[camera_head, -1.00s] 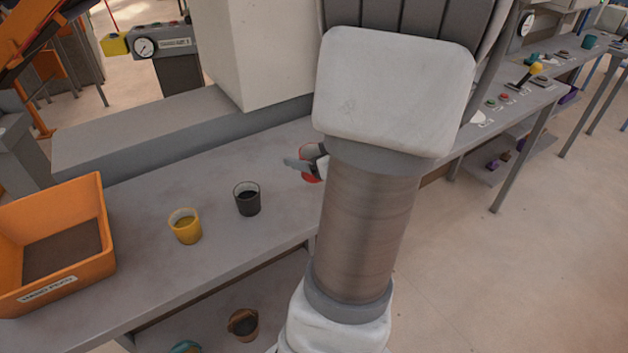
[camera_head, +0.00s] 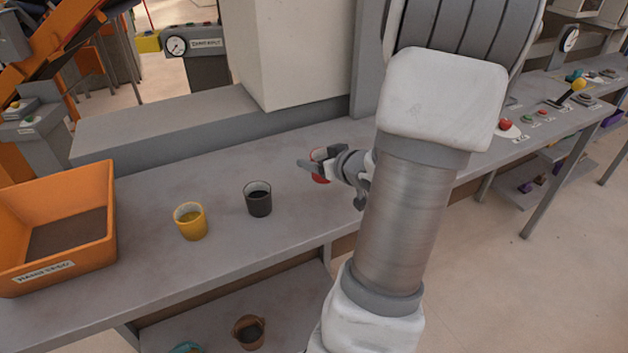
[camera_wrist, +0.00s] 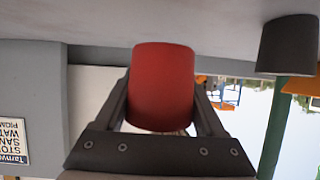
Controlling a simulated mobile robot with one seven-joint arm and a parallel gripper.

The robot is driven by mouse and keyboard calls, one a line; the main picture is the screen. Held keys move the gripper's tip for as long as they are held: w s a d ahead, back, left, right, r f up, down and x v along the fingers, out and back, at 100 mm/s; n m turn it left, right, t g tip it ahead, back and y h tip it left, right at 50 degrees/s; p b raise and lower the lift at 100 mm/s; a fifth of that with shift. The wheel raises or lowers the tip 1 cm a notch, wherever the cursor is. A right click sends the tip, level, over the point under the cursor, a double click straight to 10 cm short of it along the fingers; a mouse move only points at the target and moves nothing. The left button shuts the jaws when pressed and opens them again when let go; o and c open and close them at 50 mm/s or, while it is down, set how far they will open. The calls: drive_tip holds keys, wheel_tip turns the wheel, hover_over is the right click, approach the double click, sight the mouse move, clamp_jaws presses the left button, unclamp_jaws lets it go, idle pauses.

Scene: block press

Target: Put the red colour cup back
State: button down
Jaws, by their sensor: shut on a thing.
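The red cup (camera_wrist: 162,88) is between the two fingers of my gripper (camera_wrist: 162,105) in the wrist view, which looks upside down. My gripper is shut on it. In the head view, my gripper (camera_head: 317,168) is low over the bench, right of the black cup, and covers most of the red cup (camera_head: 320,179). I cannot tell whether the red cup touches the bench. The black cup (camera_head: 258,203) stands upright on the bench and also shows in the wrist view (camera_wrist: 287,48). The yellow cup (camera_head: 190,222) stands to its left.
An orange bin (camera_head: 95,200) stands on the bench (camera_head: 160,275) at the left. A pale block-shaped housing (camera_head: 300,50) rises behind the bench. A brown cup (camera_head: 249,332) is on the lower shelf. Buttons and a yellow-knobbed lever (camera_head: 578,86) are at the right.

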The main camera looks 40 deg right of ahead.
sight(314, 184)
drive_tip(key=shift+x, duration=1)
drive_tip(key=shift+f+b, duration=1.15)
drive_tip(key=shift+f, duration=0.9)
drive_tip(key=shift+f, duration=0.1)
drive_tip(key=shift+f, duration=0.15)
unclamp_jaws()
